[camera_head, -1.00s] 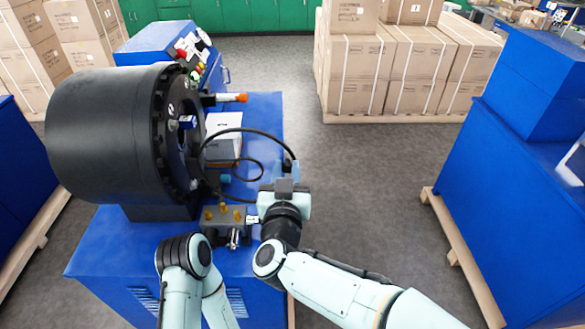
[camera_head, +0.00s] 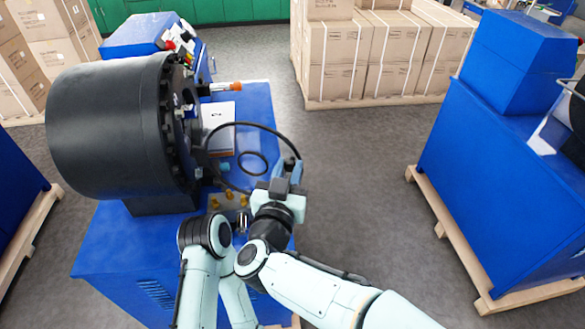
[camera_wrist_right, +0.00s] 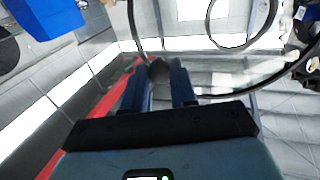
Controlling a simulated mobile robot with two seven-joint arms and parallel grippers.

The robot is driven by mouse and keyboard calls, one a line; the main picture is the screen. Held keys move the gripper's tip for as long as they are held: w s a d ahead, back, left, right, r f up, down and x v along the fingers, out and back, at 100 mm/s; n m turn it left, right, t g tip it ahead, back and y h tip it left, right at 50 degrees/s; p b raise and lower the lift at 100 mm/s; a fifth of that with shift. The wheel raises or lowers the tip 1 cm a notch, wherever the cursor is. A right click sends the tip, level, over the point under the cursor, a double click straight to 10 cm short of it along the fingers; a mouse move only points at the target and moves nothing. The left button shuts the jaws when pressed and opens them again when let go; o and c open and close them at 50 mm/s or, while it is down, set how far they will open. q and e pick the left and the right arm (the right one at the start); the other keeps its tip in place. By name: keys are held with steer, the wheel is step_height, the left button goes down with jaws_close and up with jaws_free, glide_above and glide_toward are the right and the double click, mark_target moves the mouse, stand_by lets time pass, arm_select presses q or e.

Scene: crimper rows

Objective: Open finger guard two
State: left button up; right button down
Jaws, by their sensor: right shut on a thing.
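The finger guard (camera_head: 245,124) shows as a large thin black hoop around a smaller black ring. It stands out to the right from the face of the black crimper head (camera_head: 110,130). In the right wrist view the black hoop (camera_wrist_right: 245,90) runs past my fingers, with what looks like clear sheet inside it and the small ring above. My right gripper (camera_head: 291,172) is at the hoop's outer right side, shut on it; in the right wrist view the fingers (camera_wrist_right: 160,75) close around a dark round part. I cannot read any number on the guard. My left gripper is out of view.
The crimper head sits on a blue base (camera_head: 130,245) with brass fittings (camera_head: 228,199) near its front edge. A white box (camera_head: 219,132) lies behind the hoop. A blue cabinet (camera_head: 490,180) on a pallet stands right. Strapped cartons (camera_head: 380,50) stand behind. Grey floor between is free.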

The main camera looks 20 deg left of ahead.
steer(key=shift+r, duration=0.1)
stand_by(0.3)
steer(key=c, duration=0.9)
jaws_free()
steer(key=shift+s, duration=0.1)
arm_select(q)
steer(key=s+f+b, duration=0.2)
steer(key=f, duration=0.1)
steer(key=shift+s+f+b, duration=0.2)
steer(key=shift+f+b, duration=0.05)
steer(key=shift+b, duration=0.15)
arm_select(e)
steer(key=s, duration=0.4)
steer(key=s+d, duration=0.1)
steer(key=s, duration=0.3)
steer(key=s+d, duration=0.1)
steer(key=s, duration=0.4)
steer(key=shift+d, duration=0.25)
